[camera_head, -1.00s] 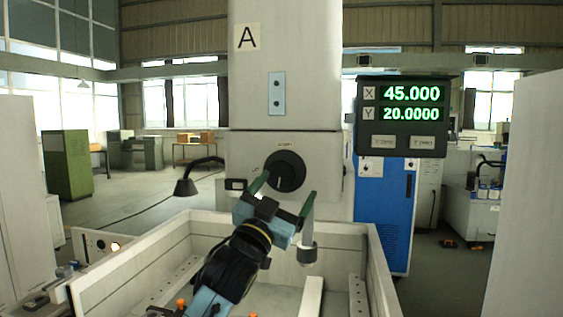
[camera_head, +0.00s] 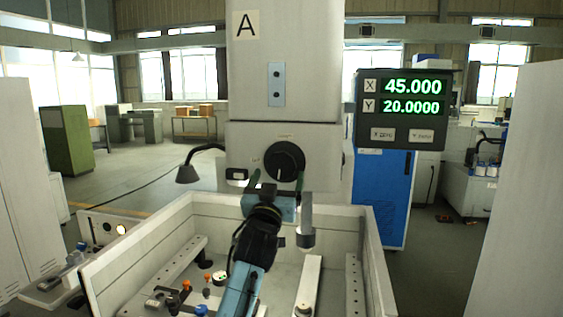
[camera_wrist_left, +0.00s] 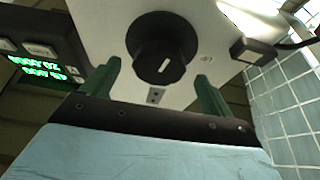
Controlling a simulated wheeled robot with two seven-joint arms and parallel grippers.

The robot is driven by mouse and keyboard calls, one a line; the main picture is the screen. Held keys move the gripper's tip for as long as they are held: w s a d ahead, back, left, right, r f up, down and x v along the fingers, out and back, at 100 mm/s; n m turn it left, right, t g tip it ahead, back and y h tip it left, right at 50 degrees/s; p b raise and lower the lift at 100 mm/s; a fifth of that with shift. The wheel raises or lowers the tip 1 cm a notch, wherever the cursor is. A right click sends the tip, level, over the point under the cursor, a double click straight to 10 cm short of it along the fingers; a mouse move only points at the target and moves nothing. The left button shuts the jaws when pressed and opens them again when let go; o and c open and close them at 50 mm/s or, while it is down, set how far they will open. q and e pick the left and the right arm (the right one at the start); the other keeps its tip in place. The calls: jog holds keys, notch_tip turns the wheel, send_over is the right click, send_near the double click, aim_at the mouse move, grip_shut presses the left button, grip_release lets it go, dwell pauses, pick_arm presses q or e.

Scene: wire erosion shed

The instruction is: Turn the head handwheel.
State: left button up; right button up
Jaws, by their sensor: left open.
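The head handwheel (camera_head: 285,161) is a round black knob with a pale pointer mark on the front of the white machine head (camera_head: 240,145). It also shows in the left wrist view (camera_wrist_left: 160,48), ahead of the fingers. My left gripper (camera_head: 277,180) is open, with its green fingers just below and to the sides of the handwheel. In the left wrist view the open fingers (camera_wrist_left: 158,80) point toward the handwheel, one on each side of its lower part. Nothing is between them, and contact cannot be made out. My right gripper is not in view.
A white-walled tank (camera_head: 130,240) lies below the head, with rails and small clamps inside. A nozzle (camera_head: 306,225) hangs right of my left arm. A bent-arm lamp (camera_head: 188,173) stands left of the head.

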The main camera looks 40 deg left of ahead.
aim_at(280, 171)
pick_arm(q)
jog(key=shift+p+x, duration=0.55)
jog(key=shift+x, duration=1.8)
jog(key=c, duration=1)
